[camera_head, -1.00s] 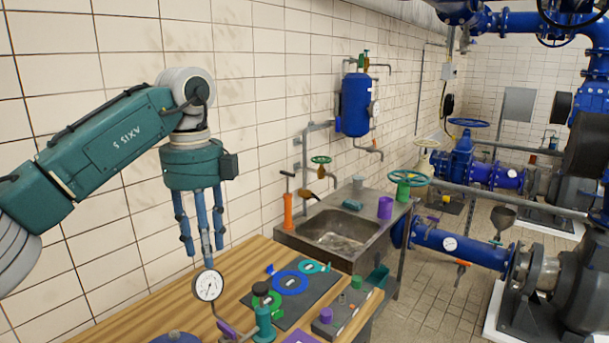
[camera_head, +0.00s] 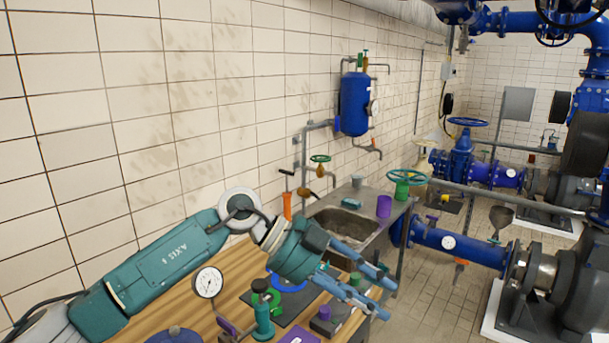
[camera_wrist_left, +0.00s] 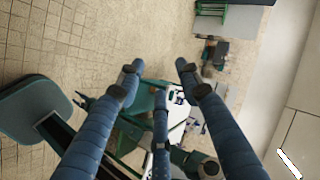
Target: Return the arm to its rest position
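My left arm comes in from the lower left in the head view, low over the wooden workbench (camera_head: 180,300). My left gripper (camera_head: 385,290) points to the lower right, past the bench's right end and in front of the sink (camera_head: 335,226). Its blue fingers are spread apart with nothing between them. In the left wrist view the fingers of the left gripper (camera_wrist_left: 158,85) are also spread and empty, with tiled floor beyond. My right gripper does not show in the head view.
On the bench stand a dial gauge (camera_head: 208,283), a green device (camera_head: 263,318) and a dark mat with a blue ring (camera_head: 290,283). A purple cup (camera_head: 384,206) stands beside the sink. Blue pipes and pumps (camera_head: 450,240) fill the right.

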